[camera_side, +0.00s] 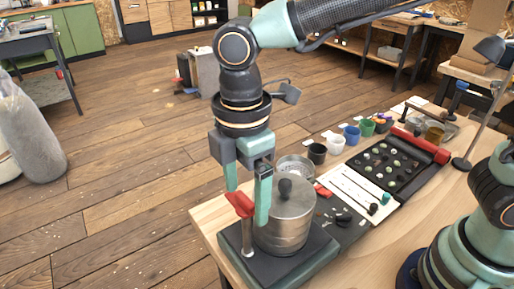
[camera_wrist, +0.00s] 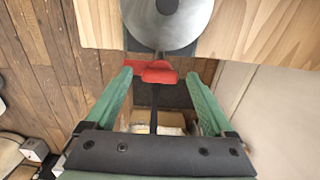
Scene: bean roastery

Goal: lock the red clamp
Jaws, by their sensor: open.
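The red clamp (camera_side: 240,204) tops a metal post (camera_side: 246,238) beside a metal canister (camera_side: 283,228) on a black base (camera_side: 295,268). The canister's lid (camera_side: 297,201) has a black knob. My gripper (camera_side: 247,207) points down at the clamp, its green fingers open on either side of the red part. In the wrist view, the red clamp (camera_wrist: 157,72) lies between the fingertips (camera_wrist: 161,80), with gaps at both sides, at the near edge of the round lid (camera_wrist: 190,28). I cannot tell whether the clamp presses on the lid.
The wooden table (camera_side: 208,220) ends just left of the base. Right of the canister are a round metal dish (camera_side: 295,165), several coloured cups, a white card (camera_side: 350,188) and a black bean tray (camera_side: 402,182) with a red roll. A desk lamp (camera_side: 480,120) stands at the right.

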